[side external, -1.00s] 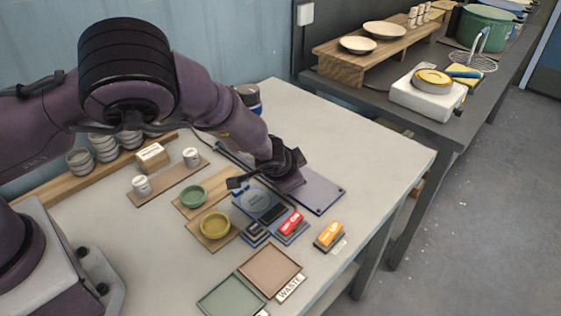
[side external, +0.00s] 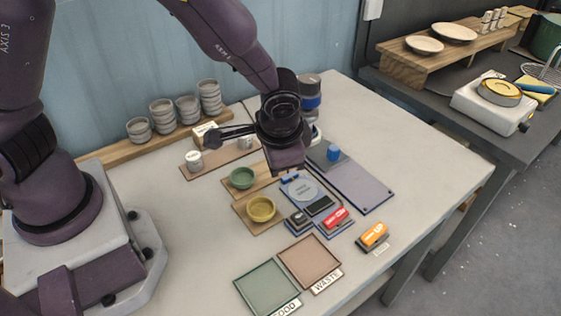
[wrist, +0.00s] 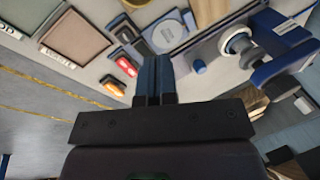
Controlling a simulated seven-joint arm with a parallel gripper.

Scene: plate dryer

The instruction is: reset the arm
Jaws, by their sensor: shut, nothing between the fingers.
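My arm is raised over the table (side external: 400,165) in the side external view. My gripper (side external: 288,168) hangs above the blue device with a round grey pad (side external: 303,190) and seems clear of it, though the gap is hard to judge. In the wrist view my gripper (wrist: 154,65) shows two dark fingers pressed together with nothing between them. The round pad also shows in the wrist view (wrist: 166,33).
A blue-banded instrument (side external: 311,100) stands behind. The table's right part is clear.

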